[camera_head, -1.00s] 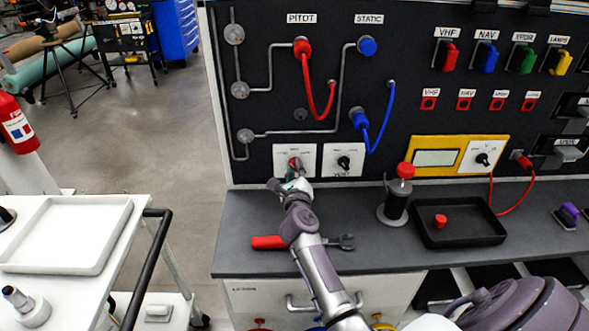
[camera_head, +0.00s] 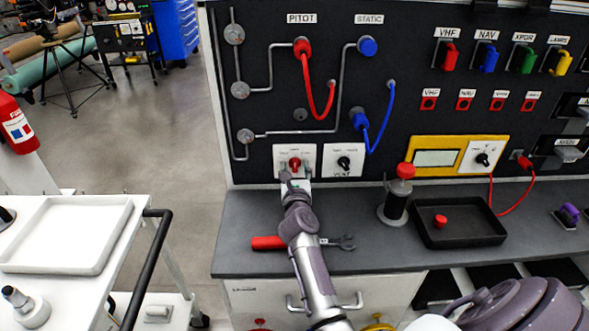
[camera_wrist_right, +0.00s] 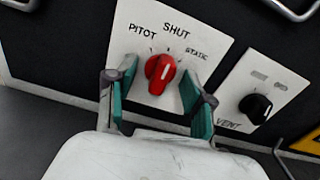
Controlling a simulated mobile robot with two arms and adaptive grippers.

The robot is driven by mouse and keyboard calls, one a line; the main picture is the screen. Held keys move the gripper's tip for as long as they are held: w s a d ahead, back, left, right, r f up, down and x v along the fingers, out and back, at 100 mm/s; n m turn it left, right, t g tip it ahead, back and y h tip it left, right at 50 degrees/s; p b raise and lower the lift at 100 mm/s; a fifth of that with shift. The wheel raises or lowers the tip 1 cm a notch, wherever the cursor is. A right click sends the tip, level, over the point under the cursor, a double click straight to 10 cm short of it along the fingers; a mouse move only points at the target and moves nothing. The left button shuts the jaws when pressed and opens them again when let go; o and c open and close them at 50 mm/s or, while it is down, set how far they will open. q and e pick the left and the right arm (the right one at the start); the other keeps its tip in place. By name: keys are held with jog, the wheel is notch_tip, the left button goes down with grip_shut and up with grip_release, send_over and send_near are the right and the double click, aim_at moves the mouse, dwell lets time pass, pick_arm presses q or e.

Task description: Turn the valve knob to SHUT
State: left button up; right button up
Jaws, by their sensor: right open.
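The red valve knob (camera_head: 295,163) sits on a white plate at the lower left of the dark panel. In the right wrist view the knob (camera_wrist_right: 160,73) shows whole, with the words PITOT, SHUT and STATIC above it. Its ridge runs roughly along the line toward SHUT; which end is the pointer is hard to tell. My right gripper (camera_head: 295,178) is just below and in front of the knob. In the wrist view its teal fingers (camera_wrist_right: 160,108) are spread, one on each side of the knob, apart from it. My left gripper is out of view.
A black VENT knob (camera_head: 344,162) is close on the right. A red-handled wrench (camera_head: 268,242) lies on the grey bench under my arm. A red-topped black cylinder (camera_head: 397,200) and a black tray (camera_head: 480,238) stand further right. A blue hose (camera_head: 385,125) hangs above.

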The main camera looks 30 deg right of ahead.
aim_at(295, 169)
jog(key=shift+p+v, duration=0.4)
jog(key=shift+v, duration=2.15)
